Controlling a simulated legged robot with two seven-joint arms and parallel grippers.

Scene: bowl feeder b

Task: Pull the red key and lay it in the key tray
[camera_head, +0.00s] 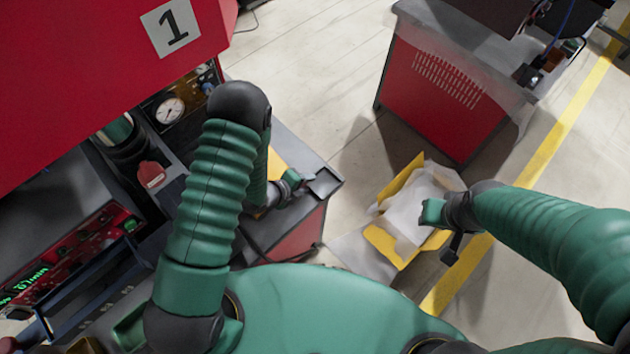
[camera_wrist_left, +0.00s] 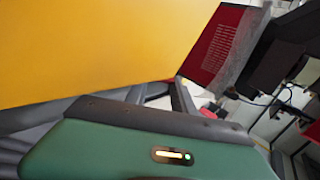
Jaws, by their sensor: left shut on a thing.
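My left arm bends over the machine at the left, and its gripper (camera_head: 292,184) is beside a small dark tray (camera_head: 323,183) at the corner of the grey top. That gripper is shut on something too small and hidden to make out. In the left wrist view its dark fingers (camera_wrist_left: 160,95) show only partly, below a large yellow surface. A red tag-like piece with a pale label (camera_head: 151,174) is on the machine, left of my left arm; I cannot tell whether it is the red key. My right gripper (camera_head: 443,232) is over an open carton, and its jaws are unclear.
The yellow carton (camera_head: 382,243) with white lining is on the floor. A red cabinet (camera_head: 430,95) stands at the back right. The red machine marked 1 (camera_head: 100,60) overhangs the left side. Pale floor lies between them, with a yellow line (camera_head: 560,130) at the right.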

